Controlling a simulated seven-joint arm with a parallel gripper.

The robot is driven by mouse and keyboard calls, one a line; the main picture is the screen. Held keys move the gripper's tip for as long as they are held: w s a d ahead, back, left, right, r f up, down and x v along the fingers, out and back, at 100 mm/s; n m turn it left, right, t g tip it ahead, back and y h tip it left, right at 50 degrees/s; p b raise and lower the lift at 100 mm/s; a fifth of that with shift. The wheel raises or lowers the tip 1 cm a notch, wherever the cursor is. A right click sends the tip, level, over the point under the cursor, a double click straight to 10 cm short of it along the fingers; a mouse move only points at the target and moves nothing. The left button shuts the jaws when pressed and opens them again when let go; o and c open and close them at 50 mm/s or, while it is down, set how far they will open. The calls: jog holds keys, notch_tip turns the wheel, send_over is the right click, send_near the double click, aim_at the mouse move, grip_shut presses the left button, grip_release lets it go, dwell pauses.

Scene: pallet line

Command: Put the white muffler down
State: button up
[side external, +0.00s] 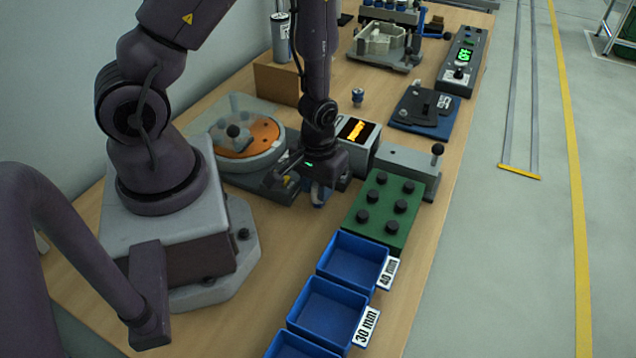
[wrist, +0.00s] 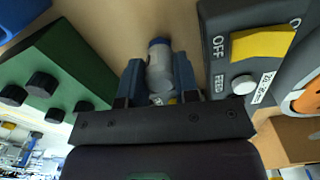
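The white muffler (wrist: 160,70) is a pale grey-white cylinder with a dark blue end. It sits between the two blue fingers of my gripper (wrist: 158,82) in the wrist view, with a finger against each side. In the side view my gripper (side external: 317,192) is low over the wooden table, left of the green block. The muffler is mostly hidden by the fingers there, and I cannot tell whether it touches the table.
A green block with black knobs (side external: 362,212) and blue bins (side external: 353,287) stand to the right and front. A box with an orange display (side external: 370,134) stands just behind my gripper. A dark switch box with a yellow rocker (wrist: 262,45) is close by. A small fitting (side external: 358,97) stands farther back.

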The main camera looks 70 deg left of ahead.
jog(key=o, duration=0.4)
jog(key=shift+o, duration=0.2)
jog(key=s+d+r+m+t, duration=0.1)
jog(key=s+r+m+t, duration=0.1)
jog(key=r, duration=1.4)
jog(key=s+d+r+m+t, duration=0.2)
jog(key=r+m, duration=0.3)
jog(key=r, duration=1.1)
jog(key=shift+s+d+r+t, duration=0.15)
jog(key=shift+s+d+t, duration=0.1)
jog(key=shift+s+t, duration=0.45)
jog(key=shift+w, duration=0.15)
